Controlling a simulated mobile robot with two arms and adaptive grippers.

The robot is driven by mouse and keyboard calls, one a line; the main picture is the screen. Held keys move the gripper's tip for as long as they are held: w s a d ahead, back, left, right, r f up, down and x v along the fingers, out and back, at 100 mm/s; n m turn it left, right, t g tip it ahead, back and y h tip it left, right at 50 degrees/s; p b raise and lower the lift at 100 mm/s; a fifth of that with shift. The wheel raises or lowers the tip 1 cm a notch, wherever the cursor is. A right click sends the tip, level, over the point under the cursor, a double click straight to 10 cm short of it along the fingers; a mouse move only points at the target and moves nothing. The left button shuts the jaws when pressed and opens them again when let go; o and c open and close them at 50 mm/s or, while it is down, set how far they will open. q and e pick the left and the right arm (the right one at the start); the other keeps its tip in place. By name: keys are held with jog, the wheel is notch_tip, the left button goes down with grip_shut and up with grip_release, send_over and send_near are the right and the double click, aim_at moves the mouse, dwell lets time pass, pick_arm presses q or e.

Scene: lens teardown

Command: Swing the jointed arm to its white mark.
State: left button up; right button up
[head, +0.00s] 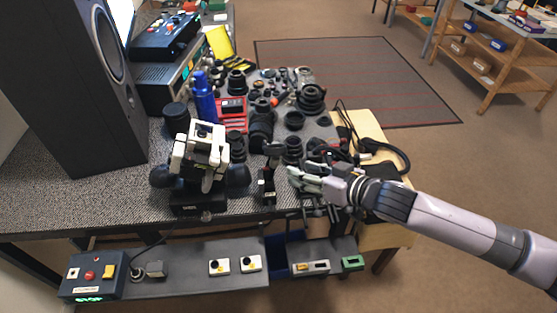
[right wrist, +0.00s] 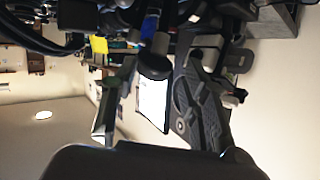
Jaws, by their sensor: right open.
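My right gripper (head: 297,177) reaches in from the right over the table's front edge, its fingers pointing left. It is open, and no object is clearly held between its fingers. A small dark upright piece (head: 268,178) stands just left of the fingertips; it may be the jointed arm, but I cannot be sure. I cannot make out its white mark. In the right wrist view the two fingers (right wrist: 155,105) stand apart, with a bright white panel (right wrist: 153,102) and a dark rounded part showing between them. I cannot tell their distance. My left gripper is not in view.
A white and black microscope-like device (head: 200,155) stands left of my gripper. Many dark lens parts (head: 262,125) crowd the table behind it. A blue bottle (head: 203,97) and a tall speaker (head: 75,85) are further left. A lower shelf (head: 190,265) carries switch boxes.

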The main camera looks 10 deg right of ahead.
aim_at(278, 163)
jog(key=x, duration=1)
jog(key=shift+p, duration=0.35)
grip_shut()
